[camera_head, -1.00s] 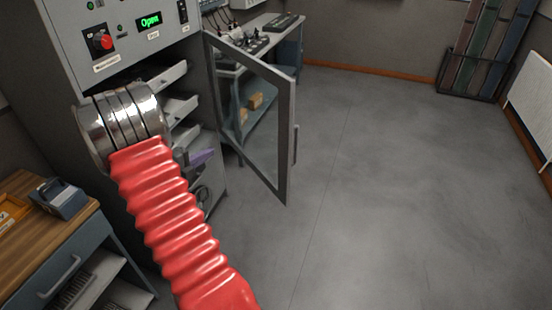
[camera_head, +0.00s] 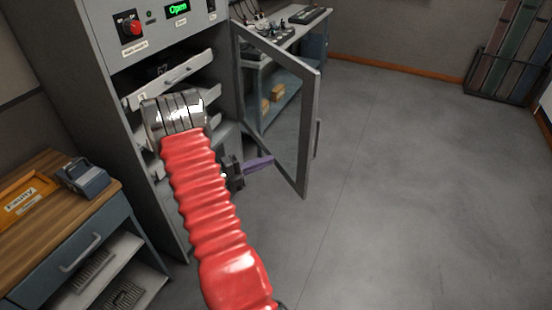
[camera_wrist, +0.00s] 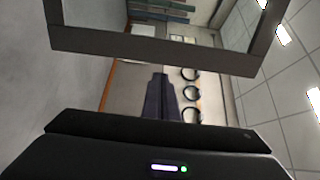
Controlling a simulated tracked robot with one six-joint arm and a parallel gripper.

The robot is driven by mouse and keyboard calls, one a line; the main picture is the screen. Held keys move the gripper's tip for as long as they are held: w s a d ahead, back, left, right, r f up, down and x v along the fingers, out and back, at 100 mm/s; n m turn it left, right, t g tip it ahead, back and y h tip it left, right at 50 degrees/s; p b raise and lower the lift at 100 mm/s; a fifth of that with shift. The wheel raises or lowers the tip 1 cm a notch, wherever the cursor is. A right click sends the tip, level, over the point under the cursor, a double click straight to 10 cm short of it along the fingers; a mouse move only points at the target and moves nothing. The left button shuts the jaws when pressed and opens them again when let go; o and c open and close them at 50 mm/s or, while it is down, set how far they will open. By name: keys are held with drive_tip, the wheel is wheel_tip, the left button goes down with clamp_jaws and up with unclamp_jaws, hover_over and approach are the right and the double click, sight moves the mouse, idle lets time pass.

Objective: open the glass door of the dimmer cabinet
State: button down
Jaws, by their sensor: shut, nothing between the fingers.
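The dimmer cabinet (camera_head: 95,55) stands at the left with its front open and pull-out trays showing. Its glass door, in a grey frame (camera_head: 309,130), stands swung well out from the cabinet. The door handle (camera_head: 318,138) is on the far face near the free edge. My gripper (camera_head: 268,162) has purple fingers and is on the cabinet side of the door, pointing right toward the glass; I cannot tell whether it touches. In the wrist view the fingers (camera_wrist: 160,95) are together and empty, and the door frame (camera_wrist: 150,48) crosses above them.
A cabinet display (camera_head: 178,9) reads "Open", beside a red knob (camera_head: 131,27). A wooden-topped bench (camera_head: 50,210) stands at the left. A desk with equipment (camera_head: 285,30) is behind the door. A rack of panels (camera_head: 505,70) stands far right. The floor right of the door is clear.

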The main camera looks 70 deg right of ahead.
sight(306, 147)
drive_tip(key=x, duration=1.3)
